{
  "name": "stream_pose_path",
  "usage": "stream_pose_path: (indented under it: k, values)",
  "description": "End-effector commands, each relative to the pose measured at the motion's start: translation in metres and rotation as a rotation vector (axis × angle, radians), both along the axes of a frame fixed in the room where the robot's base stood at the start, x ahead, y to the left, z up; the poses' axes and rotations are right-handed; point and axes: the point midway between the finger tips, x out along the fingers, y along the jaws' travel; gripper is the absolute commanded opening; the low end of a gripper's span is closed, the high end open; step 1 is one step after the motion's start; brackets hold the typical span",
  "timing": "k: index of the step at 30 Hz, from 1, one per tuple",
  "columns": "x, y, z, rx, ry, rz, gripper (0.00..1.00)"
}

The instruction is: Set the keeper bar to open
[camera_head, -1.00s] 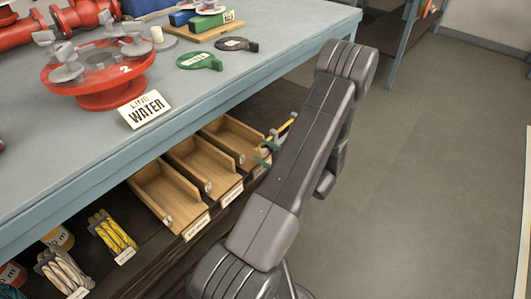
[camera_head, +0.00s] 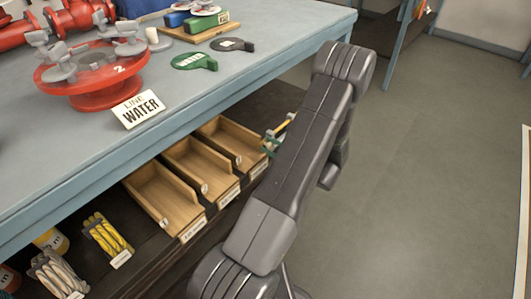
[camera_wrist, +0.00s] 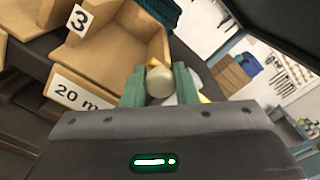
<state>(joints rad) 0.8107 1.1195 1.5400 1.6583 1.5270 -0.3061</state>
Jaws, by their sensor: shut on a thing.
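My gripper shows in the wrist view with its two green fingers (camera_wrist: 160,86) closed on a round, pale beige knob (camera_wrist: 159,81). In the head view the green fingers (camera_head: 269,144) show at the right end of the row of bins, partly behind my arm. A yellow and grey bar (camera_head: 283,127) lies beside them and seems to be the keeper bar; my arm hides part of it. In the wrist view a white and yellow piece shows just behind the right finger. Whether the knob belongs to the bar, and the bar's exact setting, I cannot tell.
Wooden bins (camera_head: 162,199) stand on the dark shelf under the blue-grey bench (camera_head: 250,55). Bin 3 (camera_wrist: 118,45), with a "20 m" label, is close left of my fingers. The floor at right is clear.

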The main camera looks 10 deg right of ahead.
Motion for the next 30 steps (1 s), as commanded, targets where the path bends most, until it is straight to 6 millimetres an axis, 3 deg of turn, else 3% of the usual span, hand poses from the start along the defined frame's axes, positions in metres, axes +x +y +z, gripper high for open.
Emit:
stream_pose_path:
  k: [8, 9, 12, 22, 30]
  values:
    - [0.001, 0.001, -0.002, 0.000, 0.005, 0.001, 0.00]
    - [0.001, 0.001, -0.002, 0.000, 0.005, 0.001, 0.34]
    - [0.001, 0.001, -0.002, 0.000, 0.005, 0.001, 0.48]
    - [-0.003, 0.004, 0.000, 0.001, 0.002, 0.000, 0.48]
    - [-0.030, 0.037, 0.001, 0.003, 0.006, 0.000, 0.48]
